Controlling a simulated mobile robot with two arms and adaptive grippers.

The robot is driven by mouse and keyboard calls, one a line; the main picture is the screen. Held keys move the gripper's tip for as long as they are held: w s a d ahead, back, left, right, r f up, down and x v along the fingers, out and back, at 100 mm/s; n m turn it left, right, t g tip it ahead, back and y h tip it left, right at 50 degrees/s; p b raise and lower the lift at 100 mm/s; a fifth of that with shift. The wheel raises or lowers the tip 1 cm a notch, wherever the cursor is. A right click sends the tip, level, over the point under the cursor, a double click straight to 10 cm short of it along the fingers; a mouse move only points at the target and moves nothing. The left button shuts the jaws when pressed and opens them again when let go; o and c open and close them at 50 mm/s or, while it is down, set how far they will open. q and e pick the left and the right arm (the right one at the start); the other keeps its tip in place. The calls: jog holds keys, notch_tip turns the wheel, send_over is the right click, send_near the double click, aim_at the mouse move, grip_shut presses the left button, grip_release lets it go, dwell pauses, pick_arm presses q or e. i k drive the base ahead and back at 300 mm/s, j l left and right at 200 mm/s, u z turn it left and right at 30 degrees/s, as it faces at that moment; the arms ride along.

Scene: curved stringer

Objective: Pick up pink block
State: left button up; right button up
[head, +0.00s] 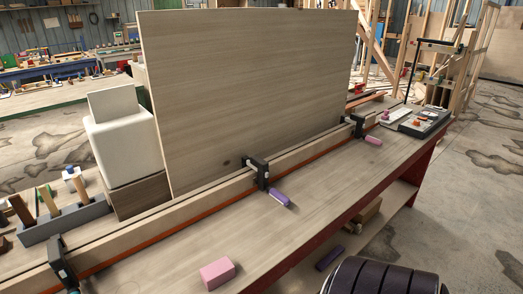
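The pink block (217,273) lies on the wooden workbench top (300,213) near its front edge, at the bottom middle of the head view. It is a small box shape with a paler front face. Nothing touches it. Neither of my grippers shows in this view. A dark banded rounded part at the bottom right looks like part of my own arm, with no fingers visible.
A large wooden panel (250,90) stands upright behind a long rail held by black clamps (258,172) with purple and pink handles. A white container (118,145) and a grey tool holder (65,222) stand left. A dark purple piece (329,258) lies below the bench edge.

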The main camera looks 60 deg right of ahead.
aim_at(222, 270)
jog(key=z, duration=1.35)
